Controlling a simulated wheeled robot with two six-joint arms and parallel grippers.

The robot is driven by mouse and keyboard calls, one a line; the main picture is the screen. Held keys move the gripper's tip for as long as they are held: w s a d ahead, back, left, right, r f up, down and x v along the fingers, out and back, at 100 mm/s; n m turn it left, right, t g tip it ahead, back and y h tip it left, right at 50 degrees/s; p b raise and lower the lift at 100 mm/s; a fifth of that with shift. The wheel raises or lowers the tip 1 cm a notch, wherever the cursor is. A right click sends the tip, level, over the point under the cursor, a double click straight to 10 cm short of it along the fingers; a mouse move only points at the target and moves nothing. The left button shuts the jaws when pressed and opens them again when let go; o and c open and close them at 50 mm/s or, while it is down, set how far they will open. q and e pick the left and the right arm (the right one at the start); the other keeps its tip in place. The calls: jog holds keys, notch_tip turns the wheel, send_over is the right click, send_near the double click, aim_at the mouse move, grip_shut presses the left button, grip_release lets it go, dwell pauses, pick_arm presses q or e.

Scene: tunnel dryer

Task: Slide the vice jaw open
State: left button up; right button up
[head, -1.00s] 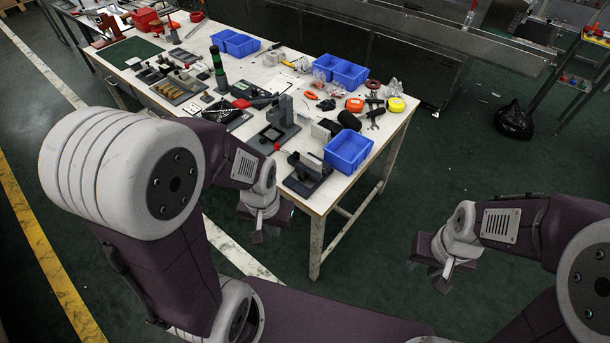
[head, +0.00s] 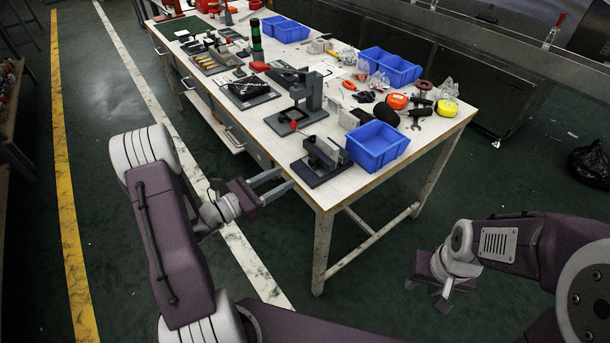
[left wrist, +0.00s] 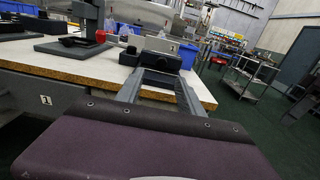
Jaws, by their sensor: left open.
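The vice (head: 318,163) is a small dark grey block tool on a flat base at the table's near corner, just left of a blue bin. It also shows in the left wrist view (left wrist: 160,58), straight beyond my fingers. My left gripper (head: 284,180) is open and empty, its two long fingers apart and pointing at the vice from the table's left edge. In the left wrist view the fingers (left wrist: 160,82) frame the vice's near side, and I see no clear contact. My right gripper (head: 432,285) hangs over the floor, away from the table; its finger opening is unclear.
The blue bin (head: 376,146) stands close to the vice's right. A grey stand with a red-tipped part (head: 300,108) is behind it. Tools, tape measures and more bins crowd the white table (head: 352,180). The floor in front is clear.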

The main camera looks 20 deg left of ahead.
aim_at(310, 164)
pick_arm(q)
jog(key=b+x, duration=0.1)
jog(key=x, duration=0.8)
jog(key=shift+w+d+r, duration=0.1)
jog(key=shift+d, duration=0.1)
grip_shut()
dwell(1.0)
